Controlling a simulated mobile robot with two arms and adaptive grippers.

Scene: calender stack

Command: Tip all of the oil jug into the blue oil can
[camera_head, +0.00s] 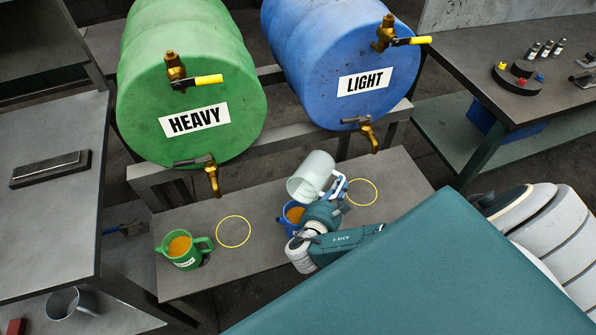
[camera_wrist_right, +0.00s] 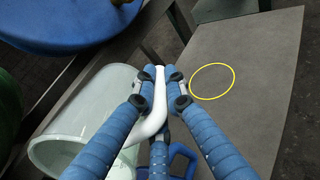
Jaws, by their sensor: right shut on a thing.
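The oil jug (camera_head: 311,172) is pale and translucent, with a white handle. It is tilted, its mouth down and left, above the blue oil can (camera_head: 287,222). Orange oil shows in the can; no oil shows in the visible part of the jug, and no stream can be made out. My right gripper (camera_head: 340,190) is shut on the jug's handle and partly hides the can. In the right wrist view my fingers (camera_wrist_right: 157,82) pinch the white handle, with the jug (camera_wrist_right: 72,115) at left and part of the blue can (camera_wrist_right: 184,158) below. My left gripper is not in view.
A green can (camera_head: 204,246) with orange oil stands left on the low grey bench (camera_head: 250,262). Yellow rings (camera_head: 233,246) and (camera_head: 376,193) mark bare spots. Behind are a green HEAVY drum (camera_head: 180,140) and a blue LIGHT drum (camera_head: 335,60) with brass taps.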

